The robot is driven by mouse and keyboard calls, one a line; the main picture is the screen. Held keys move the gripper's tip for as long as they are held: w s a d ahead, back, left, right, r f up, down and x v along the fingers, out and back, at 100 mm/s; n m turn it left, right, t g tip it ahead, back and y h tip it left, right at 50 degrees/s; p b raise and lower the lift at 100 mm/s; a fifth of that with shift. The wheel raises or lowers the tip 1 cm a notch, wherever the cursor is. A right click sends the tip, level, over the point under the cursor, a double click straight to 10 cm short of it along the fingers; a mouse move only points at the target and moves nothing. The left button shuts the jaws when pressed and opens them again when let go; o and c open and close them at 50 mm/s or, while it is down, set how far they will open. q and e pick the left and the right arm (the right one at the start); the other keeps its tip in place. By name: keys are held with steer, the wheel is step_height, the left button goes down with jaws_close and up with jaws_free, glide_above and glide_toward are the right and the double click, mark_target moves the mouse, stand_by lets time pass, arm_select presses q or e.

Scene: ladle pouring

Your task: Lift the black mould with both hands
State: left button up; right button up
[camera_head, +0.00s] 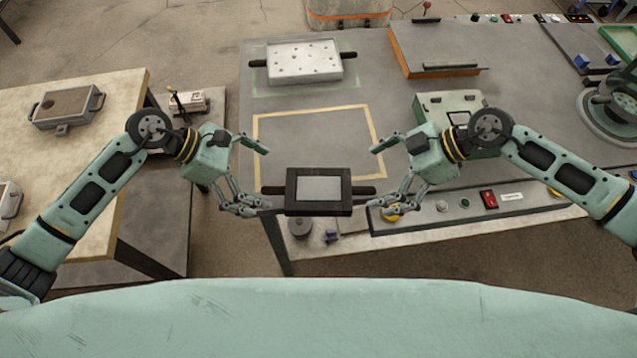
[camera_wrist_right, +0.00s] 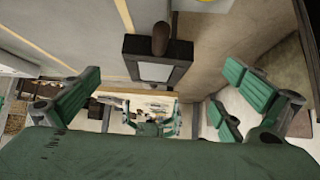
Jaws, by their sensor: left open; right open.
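The black mould (camera_head: 319,208) is a dark rectangular frame with a grey inner face and a dark bar handle on each side. It is at the table's front edge in the head view, between my two grippers. I cannot tell what it rests on. My left gripper (camera_head: 257,178) is open around the left handle's end. My right gripper (camera_head: 382,181) is open near the right handle's end. In the right wrist view the mould (camera_wrist_right: 133,46) lies ahead with one handle pointing at the camera, between the spread fingers of my right gripper (camera_wrist_right: 180,95). Neither gripper visibly holds it.
The grey table (camera_head: 330,135) has a yellow taped outline behind the mould. A white perforated mould (camera_head: 304,62) stands at the back. An orange-edged plate (camera_head: 435,50) and a green box (camera_head: 450,105) are to the right. A control strip (camera_head: 440,210) runs along the front edge.

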mark_target(288, 188)
arm_select(q)
steer(key=shift+d+f, duration=0.15)
arm_select(e)
steer(key=shift+a+f, duration=0.15)
arm_select(q)
steer(key=x, duration=0.7)
steer(key=shift+w+d+f, duration=0.2)
steer(key=shift+w+f, duration=0.05)
arm_select(e)
steer(key=x, duration=0.7)
steer(key=shift+w+a+f, duration=0.2)
steer(key=shift+w+f, duration=0.05)
steer(key=shift+f, duration=0.05)
arm_select(q)
steer(key=shift+c, duration=0.6)
arm_select(e)
steer(key=shift+c, duration=0.6)
arm_select(q)
steer(key=c, duration=1.9)
arm_select(e)
steer(key=c, duration=1.9)
arm_select(q)
steer(key=shift+o, duration=0.2)
steer(key=shift+r, duration=0.1)
arm_select(e)
steer(key=shift+o, duration=0.2)
steer(key=shift+r, duration=0.15)
